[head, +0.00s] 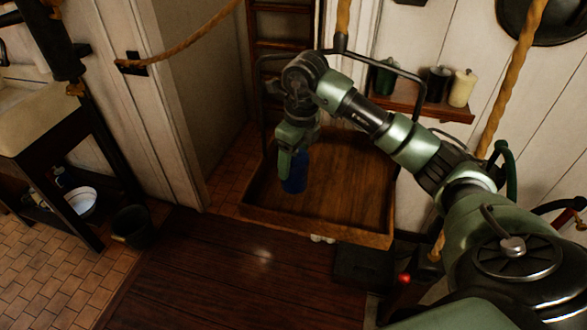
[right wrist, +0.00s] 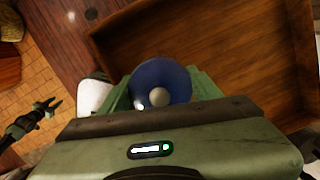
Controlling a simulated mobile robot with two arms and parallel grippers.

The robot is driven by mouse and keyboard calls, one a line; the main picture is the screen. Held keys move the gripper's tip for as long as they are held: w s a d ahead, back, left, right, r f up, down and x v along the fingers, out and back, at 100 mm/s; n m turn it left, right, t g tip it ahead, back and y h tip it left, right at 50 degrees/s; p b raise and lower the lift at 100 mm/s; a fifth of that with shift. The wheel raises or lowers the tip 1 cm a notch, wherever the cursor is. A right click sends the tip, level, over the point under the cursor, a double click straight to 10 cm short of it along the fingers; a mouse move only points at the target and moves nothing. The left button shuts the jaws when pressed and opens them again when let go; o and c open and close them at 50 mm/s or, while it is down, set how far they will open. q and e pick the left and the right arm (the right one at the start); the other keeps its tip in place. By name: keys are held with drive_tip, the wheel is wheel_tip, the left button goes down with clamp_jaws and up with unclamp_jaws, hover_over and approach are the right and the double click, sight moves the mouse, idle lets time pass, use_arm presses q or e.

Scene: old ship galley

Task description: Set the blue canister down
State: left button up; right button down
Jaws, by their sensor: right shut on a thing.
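The blue canister (head: 295,172) is held upright in my right gripper (head: 295,150), which is shut on it. In the right wrist view, the canister's round blue top with a pale knob (right wrist: 160,95) shows between the fingers. The canister is over the left part of a wooden tray (head: 345,200) with raised sides. I cannot tell whether its base touches the tray floor. A small gripper with its fingers apart, apparently my left one (right wrist: 38,115), shows at the left of the right wrist view; it is not in the head view.
The tray hangs from a dark metal frame and rope. A wall shelf (head: 425,108) behind holds a green canister (head: 385,78), a dark one (head: 437,85) and a cream one (head: 462,88). The tray's middle and right are bare. A dark bucket (head: 131,226) stands at left.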

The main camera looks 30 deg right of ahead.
sight(293, 173)
wheel_tip(293, 173, down, 4)
drive_tip(key=shift+f+p, duration=0.1)
drive_tip(key=shift+p, duration=0.4)
drive_tip(key=shift+f, duration=0.2)
drive_tip(key=shift+c, duration=1.6)
unclamp_jaws()
